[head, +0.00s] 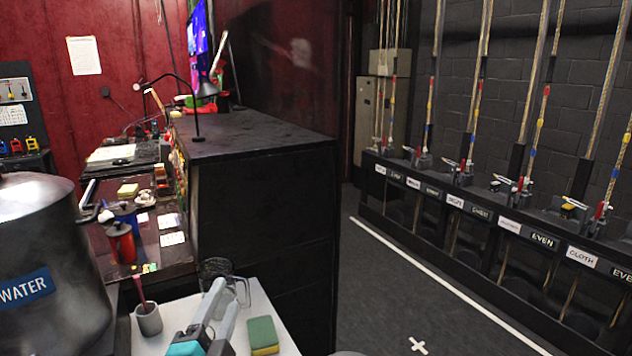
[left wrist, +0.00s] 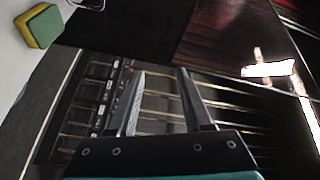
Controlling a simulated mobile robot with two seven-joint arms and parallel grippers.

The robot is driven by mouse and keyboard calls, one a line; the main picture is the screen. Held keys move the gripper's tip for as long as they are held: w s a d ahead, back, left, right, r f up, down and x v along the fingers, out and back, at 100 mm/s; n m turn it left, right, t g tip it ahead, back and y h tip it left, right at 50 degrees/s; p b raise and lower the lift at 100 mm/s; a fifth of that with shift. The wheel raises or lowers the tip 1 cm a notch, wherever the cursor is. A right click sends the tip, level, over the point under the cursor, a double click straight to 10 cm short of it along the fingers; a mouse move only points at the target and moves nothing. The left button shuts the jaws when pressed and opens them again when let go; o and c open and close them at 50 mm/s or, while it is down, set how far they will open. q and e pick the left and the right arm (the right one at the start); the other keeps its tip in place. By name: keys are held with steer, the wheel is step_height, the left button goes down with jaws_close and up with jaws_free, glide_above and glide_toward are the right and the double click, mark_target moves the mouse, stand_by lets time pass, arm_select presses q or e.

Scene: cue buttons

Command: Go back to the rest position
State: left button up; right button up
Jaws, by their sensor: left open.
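My left gripper (head: 224,296) reaches in at the bottom of the head view, over the white table (head: 178,318). It has grey fingers on a teal body. In the left wrist view its two fingers (left wrist: 158,73) stand apart with nothing between them, so it is open and empty. A green and yellow sponge (head: 264,336) lies to the right of the gripper; it also shows at the top left of the left wrist view (left wrist: 38,26). My right gripper is in neither view.
A grey cup (head: 148,318) with a brush stands left of the gripper, and a dark mesh holder (head: 222,272) behind it. A large WATER barrel (head: 50,260) is at left. A black cabinet (head: 265,200) rises beyond. A labelled rack (head: 480,215) lines the right; floor between is open.

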arm_select(q)
steer(key=s+a+f+n+g, duration=0.1)
steer(key=s+f+n+g, duration=0.2)
steer(key=s+f, duration=0.2)
steer(key=s+a+f+n+g+y, duration=0.1)
steer(key=s+f+n+g, duration=0.3)
steer(key=f, duration=0.3)
steer(key=s+a+f+n+g, duration=0.1)
steer(key=s+f+n+g, duration=0.2)
steer(key=s+f, duration=0.3)
steer(key=shift+s+a+g+y, duration=0.2)
steer(key=shift+s+g+y, duration=0.05)
steer(key=shift+g+y, duration=0.05)
steer(key=s+d+f+n+g+h, duration=0.1)
steer(key=s+f+g, duration=0.1)
steer(key=s, duration=0.3)
steer(key=s+d+f+n+g, duration=0.1)
steer(key=s+n+g, duration=0.1)
steer(key=s, duration=0.2)
step_height(320, 180, down, 24)
steer(key=s+g+b, duration=0.1)
steer(key=s, duration=0.1)
steer(key=s+a+f+g+b, duration=0.1)
steer(key=s+a+f, duration=0.2)
steer(key=s+f, duration=1.1)
steer(key=shift+s+f+m+g, duration=0.3)
steer(key=shift+s+f+m, duration=0.1)
steer(key=shift+s, duration=0.3)
